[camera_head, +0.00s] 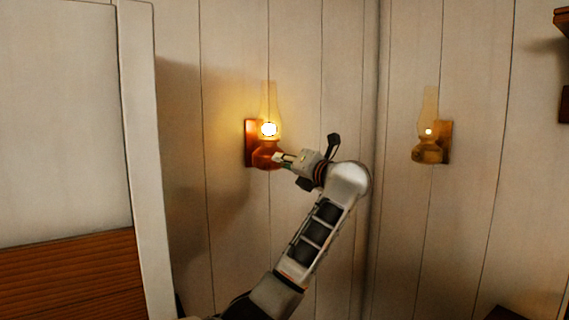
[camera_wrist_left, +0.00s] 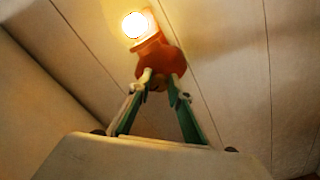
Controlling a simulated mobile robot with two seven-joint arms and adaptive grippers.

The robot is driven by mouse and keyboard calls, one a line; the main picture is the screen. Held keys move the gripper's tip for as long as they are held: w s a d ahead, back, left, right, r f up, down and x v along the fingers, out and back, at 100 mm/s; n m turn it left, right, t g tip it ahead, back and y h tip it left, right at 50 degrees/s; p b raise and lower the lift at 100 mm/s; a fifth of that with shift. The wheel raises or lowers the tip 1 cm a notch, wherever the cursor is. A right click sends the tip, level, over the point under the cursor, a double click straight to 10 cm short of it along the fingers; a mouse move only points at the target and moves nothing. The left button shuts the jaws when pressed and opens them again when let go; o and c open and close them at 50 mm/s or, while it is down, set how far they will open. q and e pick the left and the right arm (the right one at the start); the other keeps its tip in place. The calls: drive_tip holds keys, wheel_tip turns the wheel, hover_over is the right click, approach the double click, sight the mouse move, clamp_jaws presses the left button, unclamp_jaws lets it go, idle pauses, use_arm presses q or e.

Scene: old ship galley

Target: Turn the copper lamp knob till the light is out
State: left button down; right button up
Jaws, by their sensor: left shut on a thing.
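The copper lamp (camera_head: 266,153) hangs on the wall in the head view, with a brightly glowing bulb and a glass chimney above its reddish base. In the left wrist view the copper lamp (camera_wrist_left: 161,62) is at the top middle, its light still bright. My left gripper (camera_head: 281,159) reaches the lamp's base from the right. In the left wrist view my left gripper (camera_wrist_left: 159,82) has its fingertips shut on the small lamp knob (camera_wrist_left: 158,86) under the base; the knob is mostly hidden between the fingers. My right gripper is not in view.
A second, brass-coloured lamp (camera_head: 430,150) with a dim glow hangs on the adjoining wall to the right. A white door frame (camera_head: 149,160) stands at the left. A dark wooden shelf edge (camera_head: 563,60) shows at the upper right. The wall between the lamps is bare.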

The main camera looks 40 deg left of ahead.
use_arm(q)
drive_tip(key=shift+f+n, duration=0.1)
drive_tip(key=shift+n, duration=0.2)
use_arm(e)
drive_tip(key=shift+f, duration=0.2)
use_arm(q)
drive_tip(key=n+b, duration=0.3)
drive_tip(key=n, duration=0.3)
drive_tip(key=shift+n, duration=0.3)
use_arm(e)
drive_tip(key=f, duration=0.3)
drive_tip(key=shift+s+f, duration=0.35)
use_arm(q)
drive_tip(key=c, duration=1.8)
unclamp_jaws()
drive_tip(key=shift+c, duration=0.2)
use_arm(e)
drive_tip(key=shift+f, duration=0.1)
use_arm(q)
drive_tip(key=shift+s, duration=0.1)
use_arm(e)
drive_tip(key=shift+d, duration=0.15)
use_arm(q)
drive_tip(key=v, duration=1.2)
